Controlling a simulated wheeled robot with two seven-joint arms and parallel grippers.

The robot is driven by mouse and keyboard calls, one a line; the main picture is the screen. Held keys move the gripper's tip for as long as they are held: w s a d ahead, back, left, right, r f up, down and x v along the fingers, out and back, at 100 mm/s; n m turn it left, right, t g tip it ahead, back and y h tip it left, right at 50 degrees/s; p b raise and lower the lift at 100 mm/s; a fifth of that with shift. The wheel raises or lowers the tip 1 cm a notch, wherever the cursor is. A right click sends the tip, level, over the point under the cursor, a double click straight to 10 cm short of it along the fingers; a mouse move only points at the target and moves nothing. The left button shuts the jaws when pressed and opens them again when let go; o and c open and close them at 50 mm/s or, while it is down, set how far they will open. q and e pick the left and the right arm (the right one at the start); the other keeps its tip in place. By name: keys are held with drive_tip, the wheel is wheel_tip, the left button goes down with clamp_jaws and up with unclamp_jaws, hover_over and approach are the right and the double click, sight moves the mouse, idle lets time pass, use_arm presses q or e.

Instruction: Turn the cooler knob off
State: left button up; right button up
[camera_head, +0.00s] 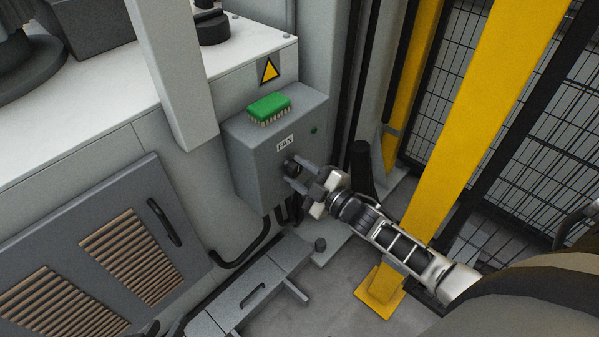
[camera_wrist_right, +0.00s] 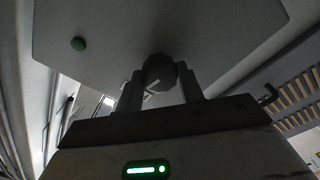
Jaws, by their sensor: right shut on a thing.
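The cooler knob (camera_head: 291,166) is a small dark knob on the front of a grey box (camera_head: 262,172) labelled FAN. My right gripper (camera_head: 298,176) is at the box front with its fingers on either side of the knob. In the right wrist view the round dark knob (camera_wrist_right: 158,71) sits between the two fingertips (camera_wrist_right: 160,88), and the jaws are shut on it. The direction the knob points is too dark to tell. My left gripper is not in view.
A yellow post (camera_head: 470,130) and mesh fence (camera_head: 540,130) stand to the right. Black cables (camera_head: 245,250) hang below the box.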

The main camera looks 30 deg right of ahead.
use_arm(q)
drive_tip(key=shift+w+d+f, duration=0.1)
drive_tip(key=shift+w+f, duration=0.1)
drive_tip(key=shift+w, duration=0.05)
use_arm(e)
drive_tip(key=shift+n, duration=1.2)
use_arm(q)
drive_tip(key=shift+s+f, duration=0.1)
drive_tip(key=shift+f, duration=0.1)
use_arm(e)
drive_tip(key=o, duration=1)
drive_tip(key=shift+s, duration=0.1)
use_arm(q)
drive_tip(key=r+p, duration=0.1)
drive_tip(key=r, duration=0.1)
drive_tip(key=a+r+p, duration=0.1)
drive_tip(key=shift+s+r+t, duration=0.2)
drive_tip(key=shift+r+t, duration=0.2)
use_arm(e)
drive_tip(key=v, duration=1.5)
drive_tip(key=shift+s+d+f, duration=0.1)
drive_tip(key=shift+s+d, duration=0.05)
drive_tip(key=shift+s, duration=0.2)
